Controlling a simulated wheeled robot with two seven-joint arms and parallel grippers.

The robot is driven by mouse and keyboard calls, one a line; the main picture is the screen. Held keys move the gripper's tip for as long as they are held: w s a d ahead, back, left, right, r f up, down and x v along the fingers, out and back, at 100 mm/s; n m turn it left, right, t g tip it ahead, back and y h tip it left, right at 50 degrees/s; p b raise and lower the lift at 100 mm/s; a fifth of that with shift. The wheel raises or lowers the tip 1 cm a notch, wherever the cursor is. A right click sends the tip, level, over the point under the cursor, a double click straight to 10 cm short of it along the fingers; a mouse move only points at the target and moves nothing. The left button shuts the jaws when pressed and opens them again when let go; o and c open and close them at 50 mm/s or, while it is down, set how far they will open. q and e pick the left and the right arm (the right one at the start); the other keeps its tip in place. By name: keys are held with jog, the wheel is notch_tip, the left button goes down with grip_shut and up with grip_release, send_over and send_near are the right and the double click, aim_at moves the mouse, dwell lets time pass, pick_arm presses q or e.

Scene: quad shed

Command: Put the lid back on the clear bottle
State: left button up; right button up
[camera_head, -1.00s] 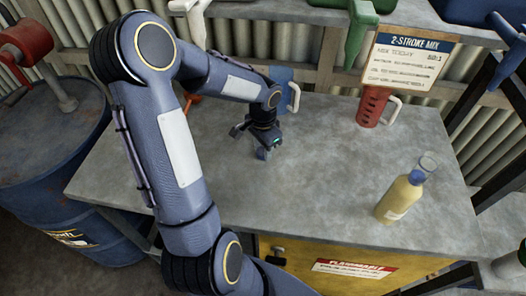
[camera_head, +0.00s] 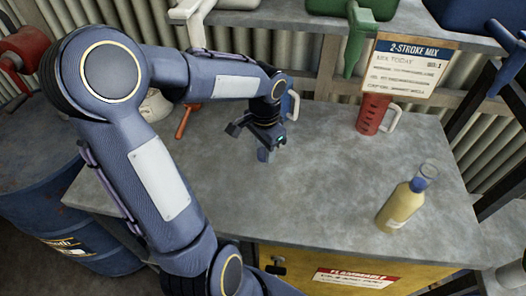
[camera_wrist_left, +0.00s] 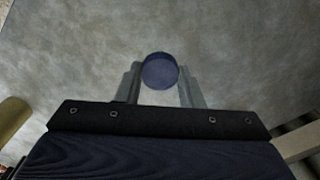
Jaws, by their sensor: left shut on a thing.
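My left gripper (camera_head: 258,142) hangs over the middle-left of the grey bench in the head view. In the left wrist view its two fingers (camera_wrist_left: 160,88) are shut on a round dark blue lid (camera_wrist_left: 160,71). The clear bottle (camera_head: 402,206), with pale yellow contents, stands upright on the bench at the right, well apart from the gripper. A blue band is at its neck, with a clear rounded part above it. My right gripper is not in view.
A red measuring jug (camera_head: 372,114) stands at the back, below the 2-stroke sign (camera_head: 410,68). A blue jug (camera_head: 291,103) is partly hidden behind my left wrist. An orange-handled tool (camera_head: 185,121) lies left. The bench between gripper and bottle is clear.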

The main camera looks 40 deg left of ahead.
pick_arm(q)
jog(key=s+d+r+b, duration=0.1)
jog(key=s+d+r, duration=0.4)
jog(key=s+d, duration=0.2)
jog(key=shift+s+d+r, duration=0.15)
jog(key=shift+s+r, duration=0.05)
jog(key=shift+r, duration=0.15)
